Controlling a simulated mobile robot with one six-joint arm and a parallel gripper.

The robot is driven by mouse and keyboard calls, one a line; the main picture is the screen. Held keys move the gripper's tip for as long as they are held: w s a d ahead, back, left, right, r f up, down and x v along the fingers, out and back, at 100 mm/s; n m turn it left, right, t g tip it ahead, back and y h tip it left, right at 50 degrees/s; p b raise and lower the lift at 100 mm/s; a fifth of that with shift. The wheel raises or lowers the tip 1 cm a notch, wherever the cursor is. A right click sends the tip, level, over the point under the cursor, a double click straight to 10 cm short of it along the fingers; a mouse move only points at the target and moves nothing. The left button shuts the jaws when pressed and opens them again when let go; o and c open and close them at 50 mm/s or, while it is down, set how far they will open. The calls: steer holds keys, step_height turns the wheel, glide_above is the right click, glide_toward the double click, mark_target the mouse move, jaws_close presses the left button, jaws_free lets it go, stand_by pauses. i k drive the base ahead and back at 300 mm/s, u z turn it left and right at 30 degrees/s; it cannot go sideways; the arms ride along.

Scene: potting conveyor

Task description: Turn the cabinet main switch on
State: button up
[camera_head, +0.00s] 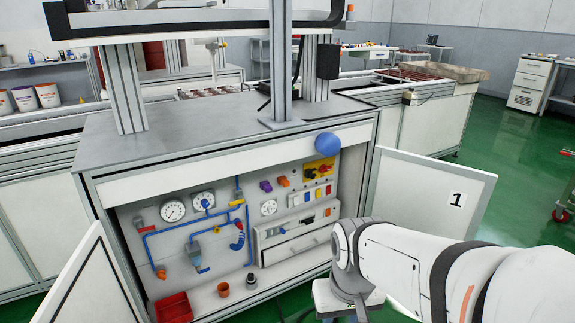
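The cabinet (230,162) stands open in the middle of the view, its two doors swung out. A yellow plate with a red rotary handle (325,171) sits at the upper right of its inner panel and looks like the main switch. The handle is too small to tell its setting. My arm (400,262) reaches in from the lower right, its wrist in front of the right part of the cabinet, below and apart from the switch. The fingers of my gripper cannot be made out; they are hidden behind the wrist or out of view.
A blue ball (328,143) shows just above the switch. The right door (425,195), marked 1, and the left door (92,282) stick out. Gauges (173,210), blue pipes and a drawer (297,249) fill the panel. A red bin (174,307) sits at the bottom left.

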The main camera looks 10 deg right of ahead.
mark_target(323, 168)
steer(key=u, duration=0.05)
steer(key=i, duration=1)
